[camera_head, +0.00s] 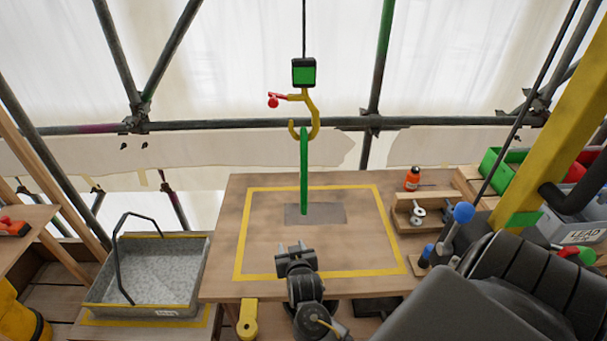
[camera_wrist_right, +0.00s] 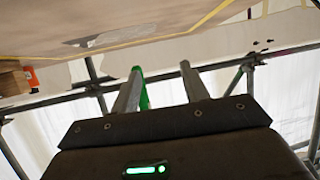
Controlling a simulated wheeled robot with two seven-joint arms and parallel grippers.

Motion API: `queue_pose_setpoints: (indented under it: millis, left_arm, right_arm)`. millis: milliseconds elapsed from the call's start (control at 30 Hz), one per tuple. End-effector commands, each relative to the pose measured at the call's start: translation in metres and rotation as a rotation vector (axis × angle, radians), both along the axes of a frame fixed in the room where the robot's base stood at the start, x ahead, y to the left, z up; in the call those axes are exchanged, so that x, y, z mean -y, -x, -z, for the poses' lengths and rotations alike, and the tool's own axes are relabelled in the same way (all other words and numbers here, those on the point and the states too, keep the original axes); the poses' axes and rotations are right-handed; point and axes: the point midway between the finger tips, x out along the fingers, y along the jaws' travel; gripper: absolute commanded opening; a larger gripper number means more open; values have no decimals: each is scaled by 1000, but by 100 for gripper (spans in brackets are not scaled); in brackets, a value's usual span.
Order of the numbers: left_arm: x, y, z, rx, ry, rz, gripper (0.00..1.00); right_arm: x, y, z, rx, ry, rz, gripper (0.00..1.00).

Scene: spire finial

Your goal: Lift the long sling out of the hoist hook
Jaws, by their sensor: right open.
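The hoist hook (camera_head: 316,116) is yellow with a red latch and hangs under a black and green block (camera_head: 304,72) on a cable. My right gripper (camera_head: 295,252) is below the sling's lower end in the head view. In the right wrist view its two fingers (camera_wrist_right: 161,78) are apart. A green strip of the sling (camera_wrist_right: 144,98) shows along the inner side of the left finger there; I cannot tell whether they touch. My left gripper is not in view.
A wooden table (camera_head: 262,225) has a yellow taped outline and a grey patch (camera_head: 330,214). A grey tray (camera_head: 150,310) with an upright handle stands left. An orange bottle (camera_head: 412,179), a wooden holder (camera_head: 440,213) and bins (camera_head: 497,170) are right. Scaffold tubes run behind.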

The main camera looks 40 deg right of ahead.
Motion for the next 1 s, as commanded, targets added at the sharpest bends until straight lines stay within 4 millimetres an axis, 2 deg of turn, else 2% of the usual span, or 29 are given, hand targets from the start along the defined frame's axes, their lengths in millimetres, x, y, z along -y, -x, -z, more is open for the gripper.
queue_pose_setpoints:
  millis: [33, 100, 200, 300, 533, 800, 1000]
  left_arm:
    - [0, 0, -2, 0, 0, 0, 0]
    - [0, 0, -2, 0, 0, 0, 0]
    - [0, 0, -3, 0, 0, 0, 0]
    - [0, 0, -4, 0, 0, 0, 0]
    - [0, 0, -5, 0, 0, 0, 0]
    - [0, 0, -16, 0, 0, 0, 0]
    - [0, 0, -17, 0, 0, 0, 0]
  right_arm:
    - [10, -13, -17, 64, 32, 57, 45]
    - [25, -24, -40, 153, 86, 147, 45]
    - [43, -31, -71, 256, 169, 265, 45]
    - [53, -31, -90, 315, 224, 340, 45]
    - [59, -32, -99, 338, 252, 372, 45]
    - [89, -58, -100, 337, 254, 370, 45]
    - [99, -67, -97, 336, 250, 371, 45]
